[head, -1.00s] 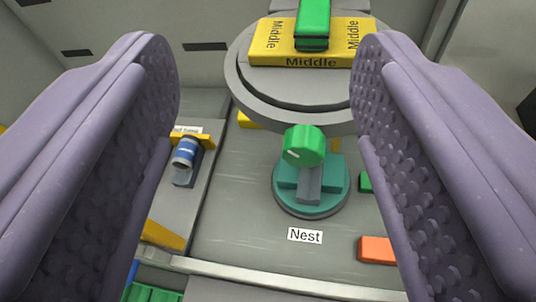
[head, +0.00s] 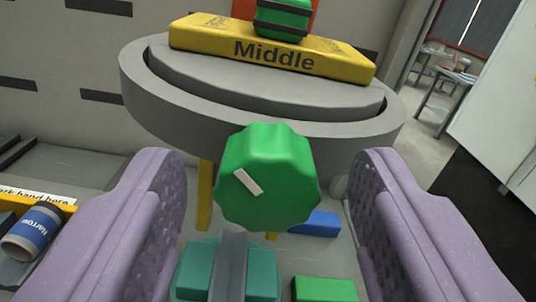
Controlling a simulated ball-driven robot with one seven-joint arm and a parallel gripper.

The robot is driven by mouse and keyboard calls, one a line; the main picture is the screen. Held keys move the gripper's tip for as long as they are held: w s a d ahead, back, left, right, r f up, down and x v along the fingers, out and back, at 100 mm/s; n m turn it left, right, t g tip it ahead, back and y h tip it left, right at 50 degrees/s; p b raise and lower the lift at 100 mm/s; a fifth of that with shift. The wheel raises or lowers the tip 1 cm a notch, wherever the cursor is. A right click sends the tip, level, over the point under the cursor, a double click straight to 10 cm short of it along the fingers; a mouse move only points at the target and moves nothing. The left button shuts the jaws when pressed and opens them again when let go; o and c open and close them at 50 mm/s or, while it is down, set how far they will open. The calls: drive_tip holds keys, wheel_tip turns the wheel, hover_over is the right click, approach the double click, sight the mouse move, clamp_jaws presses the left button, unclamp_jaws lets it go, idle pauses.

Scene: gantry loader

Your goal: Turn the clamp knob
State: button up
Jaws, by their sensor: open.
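The clamp knob (head: 268,180) is green with a scalloped rim and a white mark on its face. It stands in the middle of the view above a teal nest block (head: 200,268) with a grey bar (head: 230,265). My gripper (head: 268,190) is open, with one purple padded finger on each side of the knob. A gap shows between the knob and each finger, and neither seems to touch it. The lower part of the nest is cut off by the picture edge.
A round grey platform (head: 140,95) with a yellow block marked "Middle" (head: 300,62) overhangs behind the knob. A blue block (head: 315,222) and a green block (head: 325,289) lie low on the right. A blue-banded cylinder (head: 35,232) lies at the left.

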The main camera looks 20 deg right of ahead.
drive_tip(key=c, duration=1)
drive_tip(key=shift+c, duration=0.2)
drive_tip(key=shift+f+m+b, duration=0.1)
drive_tip(key=shift+m+b, duration=0.3)
drive_tip(key=shift+b, duration=0.25)
drive_tip(key=m+b, duration=0.2)
drive_tip(key=b, duration=0.2)
drive_tip(key=shift+f+m, duration=0.1)
drive_tip(key=shift+m, duration=0.3)
drive_tip(key=m+b, duration=0.6)
drive_tip(key=b, duration=0.1)
drive_tip(key=shift+b, duration=0.3)
drive_tip(key=m+b, duration=0.3)
drive_tip(key=m, duration=0.1)
drive_tip(key=shift+d+b, duration=0.1)
drive_tip(key=shift+b, duration=0.25)
drive_tip(key=m+b, duration=0.2)
drive_tip(key=m, duration=0.2)
drive_tip(key=shift+r+m+b, duration=0.2)
drive_tip(key=shift+m+b, duration=0.1)
